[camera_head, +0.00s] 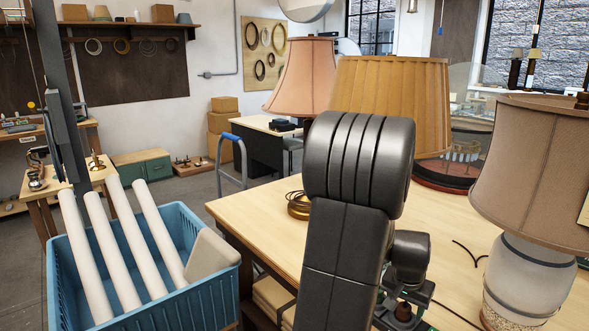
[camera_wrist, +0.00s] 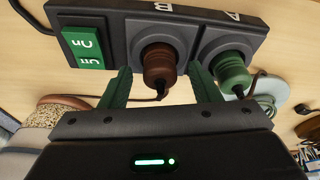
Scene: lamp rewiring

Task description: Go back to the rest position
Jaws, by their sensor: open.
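In the wrist view my gripper (camera_wrist: 160,84) is open, with its two green fingers apart. A brown plug (camera_wrist: 158,64) sits in socket B of a dark power strip (camera_wrist: 100,42) and appears between the fingers, with gaps on both sides. A green plug (camera_wrist: 232,72) sits in socket A, beside the right finger. The strip has a green On/Off switch (camera_wrist: 86,48). In the head view my arm reaches over the workbench (camera_head: 455,210) and hides most of the gripper area.
A shaded lamp with a pale glass base (camera_head: 528,270) stands at the bench's right. More shades, pink (camera_head: 300,80) and pleated tan (camera_head: 392,95), stand behind my arm. A blue crate (camera_head: 190,305) with white tubes is at lower left. Thin black cords lie on the bench.

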